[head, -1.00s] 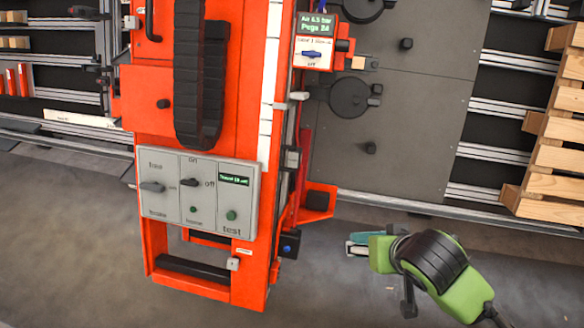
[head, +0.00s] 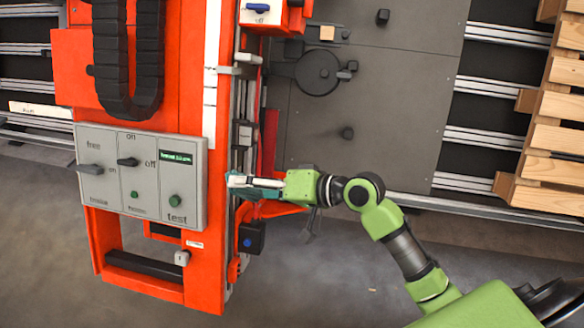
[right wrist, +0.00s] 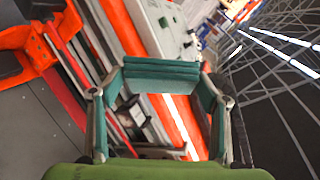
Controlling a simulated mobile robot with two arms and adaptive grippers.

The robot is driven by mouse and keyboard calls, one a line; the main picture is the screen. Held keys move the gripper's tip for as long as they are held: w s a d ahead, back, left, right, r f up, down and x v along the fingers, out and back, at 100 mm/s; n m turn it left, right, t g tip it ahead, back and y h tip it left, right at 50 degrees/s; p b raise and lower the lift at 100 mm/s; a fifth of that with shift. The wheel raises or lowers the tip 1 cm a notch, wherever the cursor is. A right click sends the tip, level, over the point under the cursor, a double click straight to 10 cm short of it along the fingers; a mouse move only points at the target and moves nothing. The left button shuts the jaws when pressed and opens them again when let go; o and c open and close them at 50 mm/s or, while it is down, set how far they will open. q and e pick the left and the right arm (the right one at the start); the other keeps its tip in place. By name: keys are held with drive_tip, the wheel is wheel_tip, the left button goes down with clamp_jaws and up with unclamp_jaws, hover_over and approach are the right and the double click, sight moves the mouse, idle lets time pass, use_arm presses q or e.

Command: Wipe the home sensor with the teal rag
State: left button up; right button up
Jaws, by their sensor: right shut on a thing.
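My right gripper (head: 240,183) is shut on the teal rag (head: 262,192), beside the right edge of the orange gantry column. In the right wrist view the folded teal rag (right wrist: 161,76) spans between the fingertips. No part is clearly labelled as the home sensor. A black box with a blue dot (head: 251,238) sits below the gripper on the column's side, and a small grey block (head: 245,135) sits above on the rail. I cannot tell which is the sensor, or whether the rag touches anything. My left gripper is out of view.
The orange gantry column (head: 190,60) carries a grey control panel (head: 140,172) with knobs and green buttons, left of my gripper. A black cable chain (head: 128,60) hangs above it. A dark plate (head: 400,90) and a wooden pallet (head: 555,130) lie right.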

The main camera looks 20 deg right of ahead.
drive_tip(key=w+d+f+m+t+h+b, duration=0.1)
drive_tip(key=w+d+m+t+h+b, duration=0.1)
drive_tip(key=w+d+m+t+b, duration=0.9)
use_arm(q)
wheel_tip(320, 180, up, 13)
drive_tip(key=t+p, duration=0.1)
drive_tip(key=p, duration=0.2)
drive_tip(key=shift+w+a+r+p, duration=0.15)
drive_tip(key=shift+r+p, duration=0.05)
drive_tip(key=shift+p, duration=0.2)
use_arm(e)
drive_tip(key=w+a+n+g, duration=0.1)
drive_tip(key=a+n+g, duration=0.1)
drive_tip(key=a+n, duration=0.1)
drive_tip(key=shift+w+f+g, duration=0.15)
drive_tip(key=shift+w+g, duration=0.15)
drive_tip(key=shift+w, duration=0.05)
drive_tip(key=shift+w+a, duration=0.5)
drive_tip(key=shift+a, duration=0.25)
